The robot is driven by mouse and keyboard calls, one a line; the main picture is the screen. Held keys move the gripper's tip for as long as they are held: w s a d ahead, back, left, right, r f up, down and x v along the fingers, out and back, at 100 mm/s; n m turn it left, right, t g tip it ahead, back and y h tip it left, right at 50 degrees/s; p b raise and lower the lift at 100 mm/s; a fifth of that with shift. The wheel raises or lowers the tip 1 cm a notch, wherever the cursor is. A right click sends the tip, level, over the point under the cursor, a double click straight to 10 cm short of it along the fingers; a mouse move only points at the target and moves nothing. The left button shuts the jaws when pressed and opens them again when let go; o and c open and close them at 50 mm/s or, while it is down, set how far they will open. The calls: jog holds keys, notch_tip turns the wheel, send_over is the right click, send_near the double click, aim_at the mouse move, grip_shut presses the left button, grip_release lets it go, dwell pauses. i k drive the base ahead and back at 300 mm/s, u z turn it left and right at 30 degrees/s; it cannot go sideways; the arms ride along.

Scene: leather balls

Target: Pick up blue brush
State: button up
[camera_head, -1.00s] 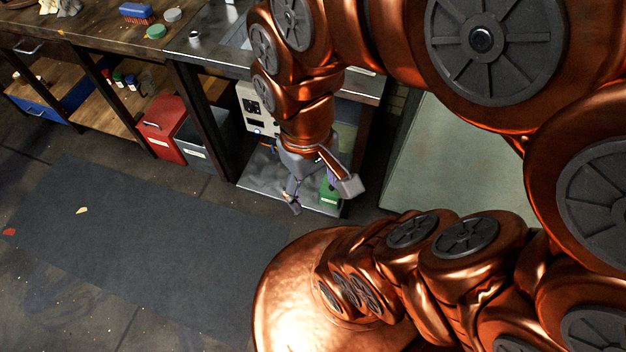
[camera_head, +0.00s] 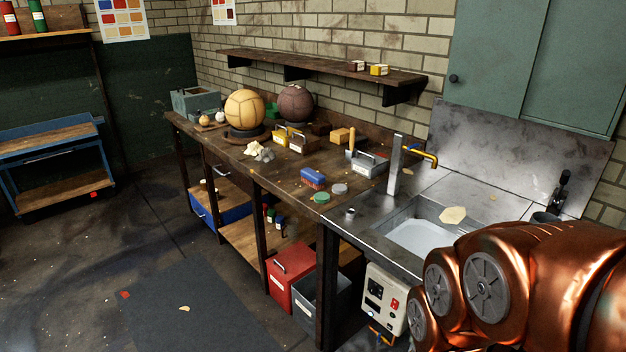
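The blue brush (camera_head: 313,177) lies on the wooden workbench (camera_head: 229,147), near its front edge. Its top is blue and reddish bristles show under it. A round green tin and a grey round tin lie just to its right. My copper arm reaches in at the lower right, in front of the sink unit. My gripper is out of the picture, so its fingers are hidden from me. Nothing touches the brush except the bench under it.
A metal sink (camera_head: 424,236) with a yellow-tipped tap (camera_head: 420,155) adjoins the bench's right end. Two leather balls (camera_head: 245,110) (camera_head: 295,103) stand at the back. A grey caddy (camera_head: 370,164) is behind the brush. A red bin (camera_head: 290,275) stands below.

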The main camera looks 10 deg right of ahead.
aim_at(311, 177)
jog(key=z, duration=0.8)
jog(key=k, duration=0.55)
jog(key=u, duration=0.7)
jog(key=i, duration=0.45)
jog(key=u, duration=1.15)
jog(key=i, duration=2.3)
jog(key=z, duration=0.9)
